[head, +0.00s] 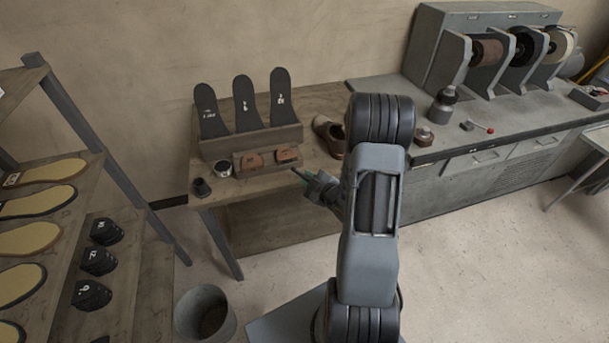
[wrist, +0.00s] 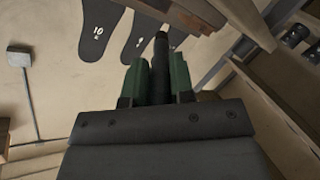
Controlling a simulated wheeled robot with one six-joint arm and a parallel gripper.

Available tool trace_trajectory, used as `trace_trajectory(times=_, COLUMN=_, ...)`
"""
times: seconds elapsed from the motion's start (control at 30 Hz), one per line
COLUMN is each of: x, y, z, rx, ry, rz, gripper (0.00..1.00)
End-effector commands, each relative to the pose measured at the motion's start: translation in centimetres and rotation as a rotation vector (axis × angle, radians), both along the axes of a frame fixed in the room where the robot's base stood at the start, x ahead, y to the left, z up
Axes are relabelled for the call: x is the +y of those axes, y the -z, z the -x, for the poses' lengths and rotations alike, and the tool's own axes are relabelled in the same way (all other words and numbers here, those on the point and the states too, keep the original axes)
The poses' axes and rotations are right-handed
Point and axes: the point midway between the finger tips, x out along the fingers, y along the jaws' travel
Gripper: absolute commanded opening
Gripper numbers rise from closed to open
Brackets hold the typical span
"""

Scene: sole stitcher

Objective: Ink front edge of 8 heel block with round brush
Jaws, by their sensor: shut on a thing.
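My gripper (head: 304,177) has green fingers and is at the front right of the wooden bench's small rack, near two brown heel blocks. In the wrist view my gripper (wrist: 160,75) is shut on a dark round rod, which looks like the round brush (wrist: 160,48); its end points away from me. One brown heel block (head: 252,161) sits on the left of the low rack, the other heel block (head: 287,155) on its right. Their marks are too small to read, so I cannot tell which is 8. My gripper is apart from both. A round tin (head: 222,169) stands left of them.
Three black soles (head: 246,105) stand upright behind the blocks. A small dark cup (head: 201,187) is at the bench's left corner. A brown shoe (head: 328,135) stands to the right. A shelf (head: 150,275) with soles and black heel pieces is at left; a bin (head: 205,312) stands on the floor.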

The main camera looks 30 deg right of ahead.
Motion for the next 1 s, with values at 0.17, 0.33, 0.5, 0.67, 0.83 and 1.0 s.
trace_trajectory(times=0.17, x=-0.3, y=0.9, z=-1.5, rx=0.002, ry=0.0, rz=-0.002, gripper=0.0)
trace_trajectory(times=0.33, x=-0.5, y=1.7, z=-2.9, rx=0.0, ry=0.0, rz=-0.001, gripper=0.0)
trace_trajectory(times=0.5, x=-0.7, y=2.2, z=-4.1, rx=0.001, ry=0.001, rz=-0.002, gripper=0.0)
trace_trajectory(times=0.67, x=-0.7, y=2.5, z=-4.7, rx=0.0, ry=0.0, rz=-0.002, gripper=0.0)
trace_trajectory(times=0.83, x=-0.8, y=2.6, z=-5.0, rx=0.0, ry=0.0, rz=-0.002, gripper=0.0)
trace_trajectory(times=1.0, x=-0.8, y=2.6, z=-5.1, rx=0.0, ry=0.0, rz=-0.002, gripper=0.0)
